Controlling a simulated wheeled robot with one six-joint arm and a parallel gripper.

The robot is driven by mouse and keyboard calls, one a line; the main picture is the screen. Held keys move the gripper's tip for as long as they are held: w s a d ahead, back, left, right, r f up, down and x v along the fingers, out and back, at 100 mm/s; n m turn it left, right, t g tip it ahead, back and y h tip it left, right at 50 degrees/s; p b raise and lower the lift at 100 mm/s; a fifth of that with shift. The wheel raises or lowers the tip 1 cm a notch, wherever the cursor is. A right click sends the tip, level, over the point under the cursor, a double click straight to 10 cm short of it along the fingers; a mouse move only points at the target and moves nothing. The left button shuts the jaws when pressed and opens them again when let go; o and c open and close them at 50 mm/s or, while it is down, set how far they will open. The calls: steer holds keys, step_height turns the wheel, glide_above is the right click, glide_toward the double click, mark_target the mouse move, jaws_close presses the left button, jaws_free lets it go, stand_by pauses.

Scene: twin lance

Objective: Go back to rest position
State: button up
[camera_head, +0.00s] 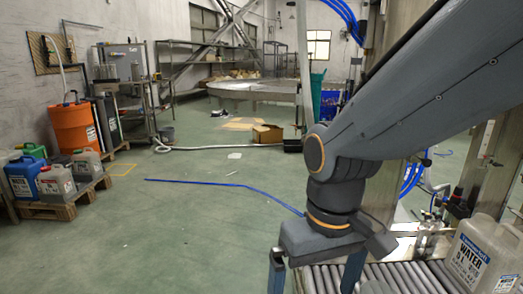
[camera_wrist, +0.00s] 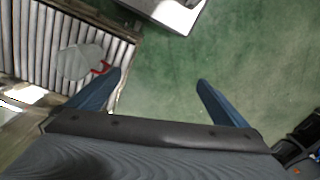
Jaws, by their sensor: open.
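My gripper (camera_head: 318,276) is at the end of my arm on the right of the head view, pointing down at the left end of a roller conveyor (camera_head: 400,277). Its two blue fingers are wide apart with nothing between them. In the wrist view my gripper (camera_wrist: 160,85) is also open and empty, with green floor showing between the fingers. A whitish container with a red part (camera_wrist: 82,62) lies beyond the left finger, apart from it, over the rollers (camera_wrist: 40,40).
A white canister labelled WATER (camera_head: 482,256) stands on the conveyor at the lower right. An orange drum (camera_head: 75,127) and several canisters on a pallet (camera_head: 60,208) stand at the left. A blue hose (camera_head: 225,185) lies on the floor. The middle floor is mostly clear.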

steer(key=d+r+m+p, duration=0.3)
steer(key=d+r+p, duration=0.7)
steer(key=p, duration=0.9)
step_height(320, 180, up, 2)
steer(key=shift+s+d+r+m+h, duration=0.25)
steer(key=shift+s+d+m+h, duration=0.05)
